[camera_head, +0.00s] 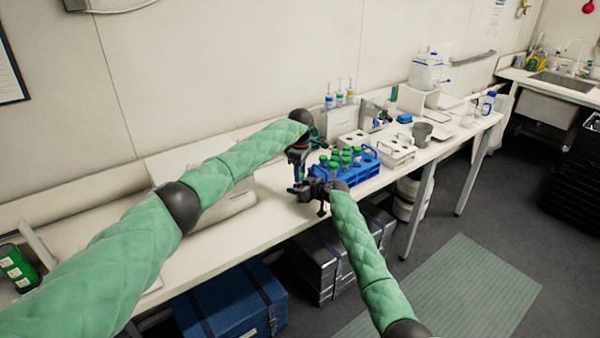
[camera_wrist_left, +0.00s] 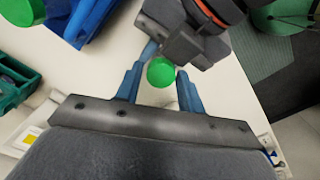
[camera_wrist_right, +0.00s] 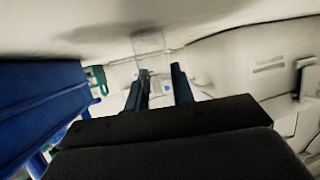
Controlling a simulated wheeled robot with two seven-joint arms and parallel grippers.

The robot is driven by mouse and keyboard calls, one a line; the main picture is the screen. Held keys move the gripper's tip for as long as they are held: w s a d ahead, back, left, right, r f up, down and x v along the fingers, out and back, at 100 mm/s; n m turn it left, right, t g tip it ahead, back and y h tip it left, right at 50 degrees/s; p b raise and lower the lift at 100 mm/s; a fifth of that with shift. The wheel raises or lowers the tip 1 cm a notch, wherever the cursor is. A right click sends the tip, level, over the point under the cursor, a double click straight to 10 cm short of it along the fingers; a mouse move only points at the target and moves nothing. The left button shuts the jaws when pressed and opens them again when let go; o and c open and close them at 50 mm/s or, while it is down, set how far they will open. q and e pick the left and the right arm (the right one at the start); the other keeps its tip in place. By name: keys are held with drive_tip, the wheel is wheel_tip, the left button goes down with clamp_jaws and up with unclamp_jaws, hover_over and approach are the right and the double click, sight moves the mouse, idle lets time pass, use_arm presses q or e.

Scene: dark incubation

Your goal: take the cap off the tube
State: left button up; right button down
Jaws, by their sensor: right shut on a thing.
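The tube with a green cap (camera_wrist_left: 161,72) is held apart from the rack, above the table. In the left wrist view the cap is seen end-on between the two fingers of my left gripper (camera_wrist_left: 158,88), with a gap on each side. That gripper is open. My right gripper (camera_head: 308,190) is low in front of the rack and shut on the tube. In the right wrist view a faint clear shape (camera_wrist_right: 150,44), seemingly the tube, shows by its fingertips. The tube's body is mostly hidden in the head view.
A blue rack (camera_head: 352,173) with several green-capped tubes stands close to the right of both grippers. A white rack (camera_head: 397,157) and a grey mug (camera_head: 420,133) are farther right. The table's front edge is near my right gripper.

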use_arm(q)
drive_tip(key=shift+o, duration=0.9)
drive_tip(key=shift+r, duration=2.2)
drive_tip(key=shift+c, duration=0.3)
drive_tip(key=shift+w+d+r, duration=0.1)
drive_tip(key=shift+w+r, duration=0.05)
drive_tip(key=shift+r, duration=0.5)
drive_tip(key=shift+w+r, duration=0.1)
drive_tip(key=shift+r, duration=0.5)
drive_tip(key=m, duration=0.1)
drive_tip(key=r+m, duration=0.1)
drive_tip(key=m, duration=0.1)
drive_tip(key=shift+s, duration=0.2)
drive_tip(key=m, duration=0.3)
drive_tip(key=shift+s+f+m, duration=0.1)
drive_tip(key=shift+f+m, duration=0.25)
drive_tip(key=shift+m, duration=0.05)
drive_tip(key=shift+f, duration=3.65)
drive_tip(key=shift+c, duration=0.5)
